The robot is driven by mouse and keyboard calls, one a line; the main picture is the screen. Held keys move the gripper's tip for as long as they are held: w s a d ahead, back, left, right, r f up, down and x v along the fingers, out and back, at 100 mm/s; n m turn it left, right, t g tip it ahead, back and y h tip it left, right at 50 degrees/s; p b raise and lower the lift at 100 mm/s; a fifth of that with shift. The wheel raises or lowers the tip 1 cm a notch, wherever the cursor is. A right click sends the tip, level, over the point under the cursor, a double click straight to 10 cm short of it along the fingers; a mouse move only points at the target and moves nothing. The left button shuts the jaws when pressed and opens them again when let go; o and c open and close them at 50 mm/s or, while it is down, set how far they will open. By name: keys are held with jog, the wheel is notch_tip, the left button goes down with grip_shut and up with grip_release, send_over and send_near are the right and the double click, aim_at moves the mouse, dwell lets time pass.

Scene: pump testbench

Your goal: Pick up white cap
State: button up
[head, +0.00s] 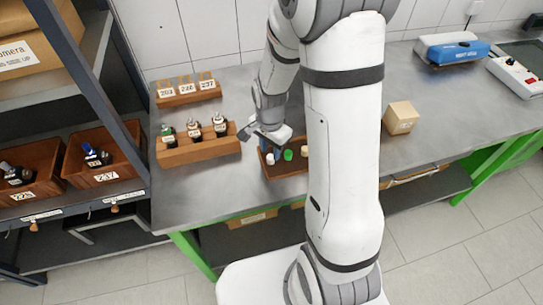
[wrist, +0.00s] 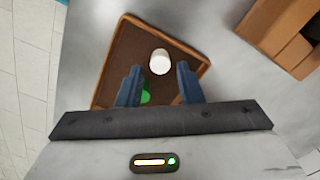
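The white cap (wrist: 159,62) lies in a shallow brown tray (wrist: 124,50), near its edge in the wrist view. In the head view the white cap (head: 270,158) is at the left end of the tray (head: 285,170), beside a green cap (head: 288,155). The green cap (wrist: 146,97) is partly hidden by my finger in the wrist view. My gripper (wrist: 159,75) is open and empty above the tray, its two blue fingers spread, with the white cap showing between and just beyond the fingertips. In the head view my gripper (head: 266,140) is just above the white cap.
A pale cap (head: 304,151) sits further right in the tray, partly hidden by my arm. A cardboard box (head: 400,118) is to the right. The grey bench (head: 245,85) behind is mostly clear.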

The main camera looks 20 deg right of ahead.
aim_at(271, 160)
jog(key=shift+f, duration=1.5)
grip_shut()
